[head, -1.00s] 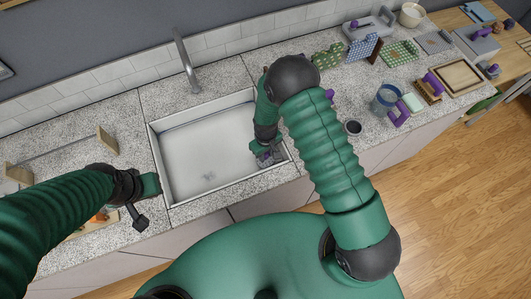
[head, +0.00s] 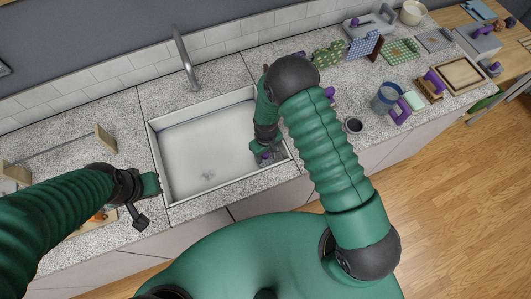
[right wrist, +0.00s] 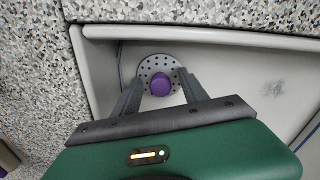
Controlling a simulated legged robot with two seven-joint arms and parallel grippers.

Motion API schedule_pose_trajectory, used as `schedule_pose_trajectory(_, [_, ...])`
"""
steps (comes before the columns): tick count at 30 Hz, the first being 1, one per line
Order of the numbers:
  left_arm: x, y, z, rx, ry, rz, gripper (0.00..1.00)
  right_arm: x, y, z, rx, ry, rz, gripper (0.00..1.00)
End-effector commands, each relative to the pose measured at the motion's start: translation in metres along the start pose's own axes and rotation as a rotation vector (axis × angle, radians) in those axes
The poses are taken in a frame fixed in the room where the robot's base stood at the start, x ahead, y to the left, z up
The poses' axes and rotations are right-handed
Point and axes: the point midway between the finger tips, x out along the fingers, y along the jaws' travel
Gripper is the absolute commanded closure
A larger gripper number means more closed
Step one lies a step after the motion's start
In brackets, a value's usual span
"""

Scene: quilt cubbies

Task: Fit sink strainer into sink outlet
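The sink strainer (right wrist: 150,68) is a grey perforated disc with a purple knob (right wrist: 160,84). It shows inside the sink, close to a wall, in the right wrist view. My right gripper (right wrist: 160,86) has its fingers apart, one on each side of the knob, with visible gaps. In the head view this gripper (head: 268,157) is at the right end of the sink (head: 190,135), and the knob shows small beside it. The sink outlet (head: 208,174) is a faint ring on the sink floor. My left gripper (head: 147,200) is at the sink's left front corner; its fingers are unclear.
A faucet (head: 184,60) stands behind the sink. A dark cup (head: 353,126), a blue-rimmed container (head: 386,97) and other items with purple handles stand on the counter to the right. The sink's left part is free.

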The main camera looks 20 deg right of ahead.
Motion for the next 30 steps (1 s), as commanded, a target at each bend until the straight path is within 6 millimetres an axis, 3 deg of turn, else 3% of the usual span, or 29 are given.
schedule_pose_trajectory(7, [0.0,0.0,0.0,0.0,0.0,0.0,1.0,-0.001,0.0,0.0,0.0,0.0,0.0,0.49])
schedule_pose_trajectory(11, [0.002,0.0,0.001,0.0,0.0,0.0,1.0,-0.013,0.0,-0.001,0.0,0.002,0.0,0.49])
schedule_pose_trajectory(24, [0.014,0.0,0.003,0.0,0.0,0.0,1.0,-0.132,0.0,-0.002,0.0,0.005,0.001,0.49])
schedule_pose_trajectory(30, [0.016,0.0,0.004,0.0,0.0,0.0,1.0,-0.163,0.0,-0.002,0.0,0.0,0.0,0.49])
